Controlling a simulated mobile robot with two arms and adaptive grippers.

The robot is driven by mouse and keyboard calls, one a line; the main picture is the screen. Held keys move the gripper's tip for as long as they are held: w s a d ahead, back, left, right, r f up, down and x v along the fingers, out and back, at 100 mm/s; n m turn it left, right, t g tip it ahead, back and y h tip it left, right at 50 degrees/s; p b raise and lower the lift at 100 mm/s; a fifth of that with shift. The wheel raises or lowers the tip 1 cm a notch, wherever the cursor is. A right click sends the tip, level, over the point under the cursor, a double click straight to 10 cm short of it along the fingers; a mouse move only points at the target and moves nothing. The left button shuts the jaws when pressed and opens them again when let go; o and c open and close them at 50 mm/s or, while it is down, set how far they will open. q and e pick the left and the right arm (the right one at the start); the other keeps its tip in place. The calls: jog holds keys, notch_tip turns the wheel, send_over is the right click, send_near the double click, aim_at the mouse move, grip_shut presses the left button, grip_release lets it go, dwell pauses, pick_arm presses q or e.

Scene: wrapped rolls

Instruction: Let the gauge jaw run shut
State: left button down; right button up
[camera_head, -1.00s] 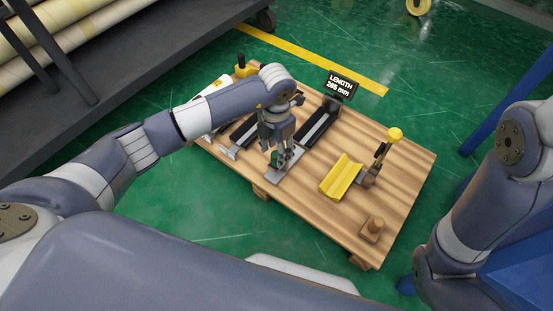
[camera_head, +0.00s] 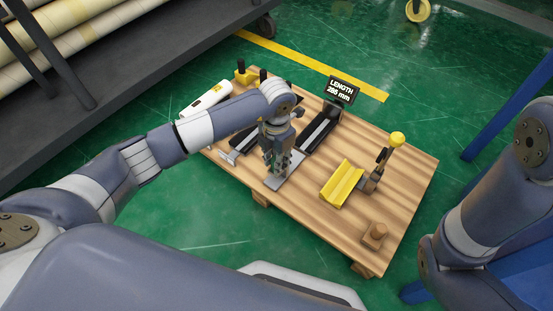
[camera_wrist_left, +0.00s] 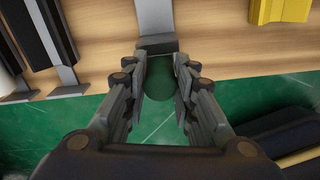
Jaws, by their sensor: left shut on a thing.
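The length gauge has a dark rail (camera_head: 319,130) on a wooden board, with a black display (camera_head: 341,89) at its far end reading about 286 mm. A flat grey plate (camera_head: 287,183) lies at the near end of the gauge; it also shows in the left wrist view (camera_wrist_left: 154,18). My left gripper (camera_head: 277,166) points down over this near end. In the left wrist view my left gripper (camera_wrist_left: 161,70) is shut on a dark green cylindrical knob (camera_wrist_left: 160,84), with a finger on each side. The gripper hides part of the gauge. My right gripper is out of frame.
On the board (camera_head: 402,186) stand a yellow V-shaped cradle (camera_head: 341,184), a yellow-knobbed lever (camera_head: 397,138) and a wooden block with a peg (camera_head: 375,233). A dark rack (camera_head: 150,55) stands beyond.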

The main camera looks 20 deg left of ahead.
pick_arm(q)
jog(key=shift+w+d, duration=0.2)
jog(key=shift+w, duration=0.35)
jog(key=shift+w+d, duration=0.2)
jog(key=shift+w, duration=0.3)
jog(key=c, duration=1.3)
grip_release()
jog(key=shift+r, duration=0.1)
notch_tip(320, 180, up, 12)
